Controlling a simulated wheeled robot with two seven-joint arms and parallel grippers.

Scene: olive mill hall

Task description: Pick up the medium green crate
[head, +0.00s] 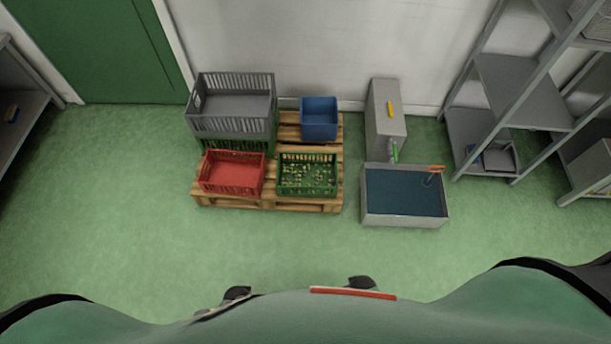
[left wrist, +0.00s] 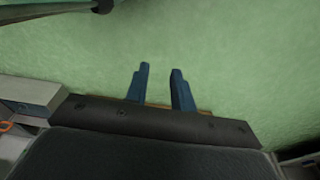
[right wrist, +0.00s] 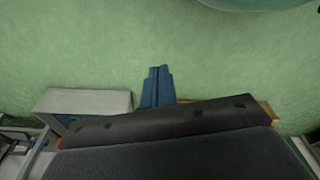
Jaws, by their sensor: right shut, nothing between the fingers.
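A green crate (head: 307,175) with slatted walls stands at the front right of a wooden pallet, with many small olive-like pieces inside. A second green crate (head: 240,146) shows partly at the back left, under a grey crate (head: 232,104). My left gripper (left wrist: 158,70) is open, with its blue fingers apart and only floor between them. My right gripper (right wrist: 158,70) is shut and empty, its fingers together over the floor. Neither gripper can be made out in the head view, and neither touches a crate.
A red crate (head: 232,174) stands at the front left of the pallet (head: 301,207), a blue bin (head: 319,119) at the back right. A water-filled basin (head: 405,220) and a grey box (head: 388,119) stand to the right. Shelves (head: 519,87) are farther right. Floor before the pallet is clear.

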